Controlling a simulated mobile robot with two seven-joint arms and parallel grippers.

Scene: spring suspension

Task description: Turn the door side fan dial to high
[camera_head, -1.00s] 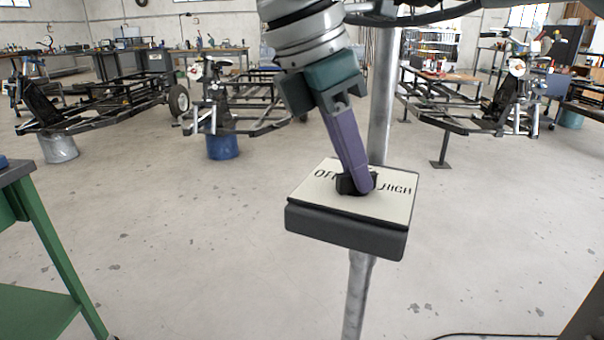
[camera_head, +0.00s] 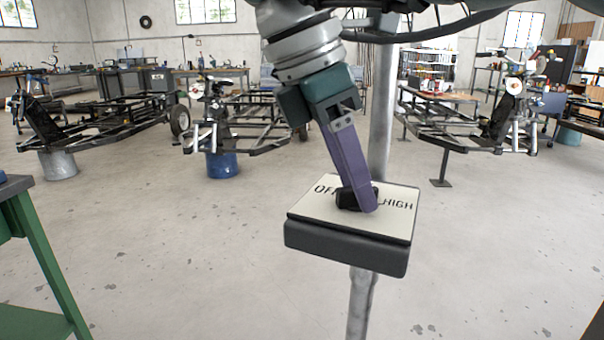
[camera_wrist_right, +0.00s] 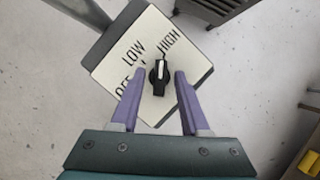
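The fan dial is a black knob (camera_wrist_right: 158,75) with a white pointer mark, on a white plate (camera_head: 315,208) lettered OFF, LOW and HIGH. In the right wrist view the pointer points up, between the words LOW and HIGH. My right gripper (camera_wrist_right: 159,75) has its two purple fingers apart, one on each side of the knob, with a small gap visible on both sides. It also shows in the head view (camera_head: 367,207), reaching down over the knob and hiding part of it and of the lettering. My left gripper is not in view.
The plate sits on a dark box (camera_head: 345,248) fixed by a grey metal pole (camera_head: 361,300). A green bench (camera_head: 45,250) stands at the left edge. Vehicle frames (camera_head: 90,125) stand farther back, and the floor around the pole is clear.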

